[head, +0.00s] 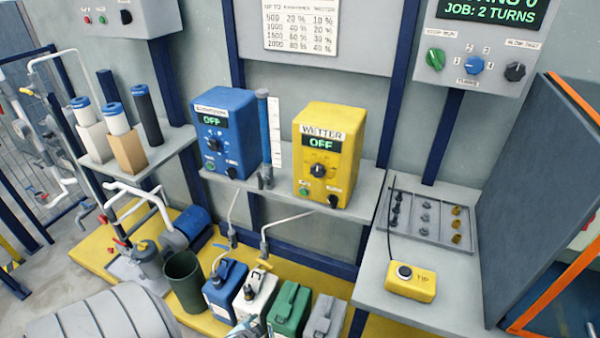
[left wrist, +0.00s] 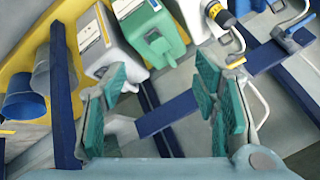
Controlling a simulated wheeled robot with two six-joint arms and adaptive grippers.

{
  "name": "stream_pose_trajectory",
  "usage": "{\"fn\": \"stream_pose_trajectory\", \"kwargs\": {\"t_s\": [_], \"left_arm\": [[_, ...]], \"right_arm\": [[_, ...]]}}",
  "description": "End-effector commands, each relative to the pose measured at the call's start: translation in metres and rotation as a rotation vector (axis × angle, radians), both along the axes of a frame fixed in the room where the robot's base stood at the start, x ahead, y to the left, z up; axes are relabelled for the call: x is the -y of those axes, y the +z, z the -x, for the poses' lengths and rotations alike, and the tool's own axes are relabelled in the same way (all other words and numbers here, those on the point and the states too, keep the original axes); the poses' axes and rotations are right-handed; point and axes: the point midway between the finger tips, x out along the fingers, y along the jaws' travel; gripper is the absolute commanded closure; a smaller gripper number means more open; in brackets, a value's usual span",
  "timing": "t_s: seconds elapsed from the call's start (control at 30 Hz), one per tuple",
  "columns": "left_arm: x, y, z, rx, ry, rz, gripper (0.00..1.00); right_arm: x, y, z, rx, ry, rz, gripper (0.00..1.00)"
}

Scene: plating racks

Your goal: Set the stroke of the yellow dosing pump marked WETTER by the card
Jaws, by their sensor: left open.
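The yellow dosing pump (head: 345,130) marked WETTER stands on a grey shelf in the head view. Its display (head: 321,143) reads OFF. Below that are a black dial (head: 318,170), a green button (head: 304,191) and a black knob (head: 333,201). The card (head: 300,25) hangs on the wall panel above; its WETTER column reads 10, 20, 30 and 40 %. My left gripper (left wrist: 160,100) is open and empty in the left wrist view, over jerricans and blue beams. The pump is not clearly seen there. My right gripper is not in view.
A blue pump (head: 228,105), also OFF, stands left of the yellow one, with a clear-scaled tube between. Several jerricans (head: 289,308) stand below. A control box (head: 475,60) shows JOB: 2 TURNS. A yellow TIP button box (head: 411,283) sits on the right bench, beside a dark panel (head: 535,190).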

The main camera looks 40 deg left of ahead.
Motion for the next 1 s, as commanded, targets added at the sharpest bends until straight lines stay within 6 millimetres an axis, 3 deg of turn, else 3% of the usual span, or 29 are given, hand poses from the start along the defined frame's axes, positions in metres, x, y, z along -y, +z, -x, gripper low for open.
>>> {"fn": "stream_pose_trajectory", "kwargs": {"t_s": [0.03,0.07,0.1,0.13,0.2,0.3,0.33,0.4,0.47,0.57,0.8,1.0], "left_arm": [[-0.02,0.046,-0.054,0.133,-0.05,-0.093,0.45],[-0.027,0.083,-0.082,0.214,-0.075,-0.15,0.45],[-0.031,0.136,-0.112,0.326,-0.105,-0.22,0.45],[-0.031,0.175,-0.13,0.407,-0.124,-0.269,0.45],[-0.021,0.26,-0.152,0.582,-0.157,-0.355,0.45],[-0.003,0.344,-0.157,0.764,-0.181,-0.423,0.45],[0.001,0.36,-0.156,0.801,-0.185,-0.432,0.45],[0.006,0.382,-0.157,0.849,-0.188,-0.445,0.45],[0.005,0.388,-0.162,0.863,-0.188,-0.449,0.45],[-0.001,0.389,-0.181,0.864,-0.188,-0.447,0.45],[-0.024,0.388,-0.248,0.861,-0.186,-0.444,0.45],[-0.036,0.388,-0.282,0.859,-0.19,-0.444,0.45]], "right_arm": [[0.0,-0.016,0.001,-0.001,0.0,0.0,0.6],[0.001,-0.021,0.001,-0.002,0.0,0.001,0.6],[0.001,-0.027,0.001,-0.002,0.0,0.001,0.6],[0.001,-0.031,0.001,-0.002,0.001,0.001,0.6],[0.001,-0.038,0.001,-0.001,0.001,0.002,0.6],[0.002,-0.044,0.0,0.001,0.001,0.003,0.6],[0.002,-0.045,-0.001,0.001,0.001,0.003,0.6],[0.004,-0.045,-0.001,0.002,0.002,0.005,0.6],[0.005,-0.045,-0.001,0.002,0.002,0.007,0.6],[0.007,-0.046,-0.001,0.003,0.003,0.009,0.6],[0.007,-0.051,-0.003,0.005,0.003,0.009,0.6],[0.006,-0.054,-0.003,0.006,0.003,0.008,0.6]]}}
